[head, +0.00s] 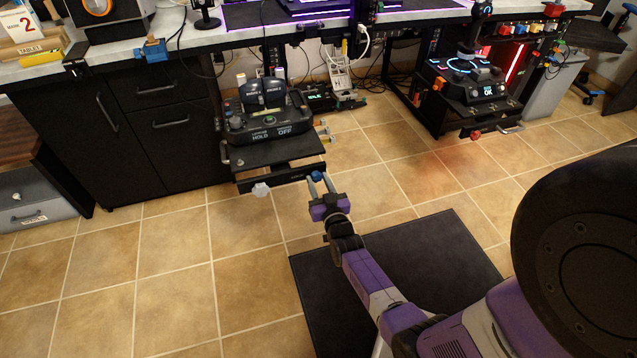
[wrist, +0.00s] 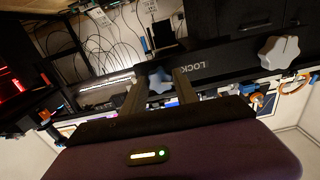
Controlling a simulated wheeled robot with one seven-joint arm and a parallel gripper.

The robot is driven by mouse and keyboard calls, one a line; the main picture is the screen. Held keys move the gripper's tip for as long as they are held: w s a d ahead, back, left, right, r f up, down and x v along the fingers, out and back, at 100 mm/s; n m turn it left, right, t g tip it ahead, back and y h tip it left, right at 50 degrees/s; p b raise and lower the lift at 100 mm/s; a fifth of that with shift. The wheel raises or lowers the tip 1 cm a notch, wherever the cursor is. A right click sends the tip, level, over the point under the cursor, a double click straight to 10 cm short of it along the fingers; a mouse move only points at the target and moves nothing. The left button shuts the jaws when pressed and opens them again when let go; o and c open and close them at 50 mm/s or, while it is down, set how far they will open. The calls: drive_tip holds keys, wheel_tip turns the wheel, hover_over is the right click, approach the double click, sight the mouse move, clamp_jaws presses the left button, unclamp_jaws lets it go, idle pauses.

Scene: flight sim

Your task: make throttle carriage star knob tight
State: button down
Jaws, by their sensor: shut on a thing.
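The throttle unit (head: 265,122) sits on a black carriage tray (head: 265,158) under the desk in the head view. A blue star knob (head: 318,176) is at the right end of the tray's front bar. It also shows in the wrist view (wrist: 160,79), between the two fingers and partly hidden by them. My gripper (head: 320,182) is shut on this blue knob; it also shows in the wrist view (wrist: 158,88). A white star knob (head: 261,190) hangs at the bar's left part, apart from my gripper; it also shows in the wrist view (wrist: 280,52).
A joystick unit (head: 470,83) stands on another tray at the right. Dark drawers (head: 160,125) stand left of the throttle unit. Cables hang behind the carriage. The tiled floor before it is clear, with a dark mat (head: 440,250) under my arm. "LOCK" lettering marks the front bar.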

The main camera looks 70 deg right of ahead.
drive_tip(key=m+b, duration=0.1)
drive_tip(key=m, duration=0.3)
drive_tip(key=shift+f+b, duration=0.1)
drive_tip(key=shift+b, duration=0.25)
drive_tip(key=m+b, duration=0.1)
drive_tip(key=m, duration=0.3)
drive_tip(key=shift+b, duration=0.35)
drive_tip(key=m+b, duration=0.2)
drive_tip(key=m, duration=0.4)
drive_tip(key=shift+b, duration=0.4)
drive_tip(key=c, duration=0.9)
unclamp_jaws()
drive_tip(key=shift+c, duration=0.2)
drive_tip(key=p+v, duration=0.3)
drive_tip(key=v, duration=0.5)
